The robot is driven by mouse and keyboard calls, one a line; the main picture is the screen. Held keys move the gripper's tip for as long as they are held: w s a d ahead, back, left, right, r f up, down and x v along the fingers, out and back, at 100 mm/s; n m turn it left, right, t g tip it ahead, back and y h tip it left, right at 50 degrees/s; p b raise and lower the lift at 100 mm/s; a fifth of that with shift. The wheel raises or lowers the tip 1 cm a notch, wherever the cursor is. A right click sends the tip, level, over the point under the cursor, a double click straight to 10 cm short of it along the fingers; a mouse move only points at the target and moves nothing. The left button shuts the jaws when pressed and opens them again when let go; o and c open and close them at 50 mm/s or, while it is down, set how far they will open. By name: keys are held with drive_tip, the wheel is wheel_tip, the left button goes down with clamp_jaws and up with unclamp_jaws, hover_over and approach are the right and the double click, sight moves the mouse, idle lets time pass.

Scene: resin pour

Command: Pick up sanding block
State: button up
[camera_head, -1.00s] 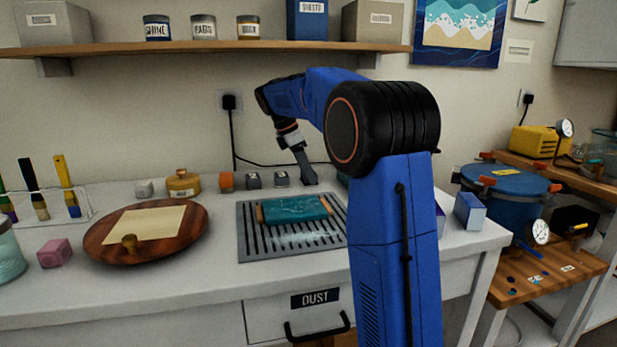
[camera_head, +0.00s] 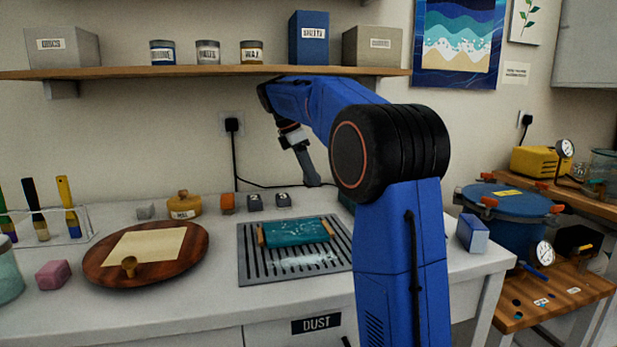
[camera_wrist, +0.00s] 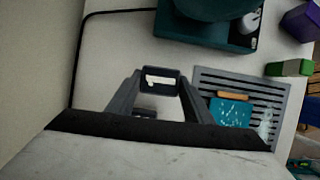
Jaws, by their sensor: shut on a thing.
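My gripper (camera_head: 312,180) hangs above the back of the counter, right of the row of small blocks. In the wrist view, my gripper (camera_wrist: 160,88) is shut on a small dark grey sanding block (camera_wrist: 160,72) with a pale label. The block is held between the fingertips and appears clear of the counter. In the head view it is hard to separate from the fingers.
A slotted grey grate (camera_head: 253,272) holds a teal board (camera_head: 297,232). A round wooden board (camera_head: 97,268) lies left. A shelf (camera_head: 200,72) with jars and boxes runs above. A teal machine (camera_wrist: 200,30) stands near my gripper. A blue-white block (camera_head: 472,233) is at right.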

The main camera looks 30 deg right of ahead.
drive_tip(key=s+a, duration=0.1)
drive_tip(key=s, duration=0.4)
drive_tip(key=s+a, duration=0.2)
drive_tip(key=s, duration=0.4)
drive_tip(key=s+a, duration=0.2)
drive_tip(key=s, duration=0.4)
drive_tip(key=shift+s, duration=0.2)
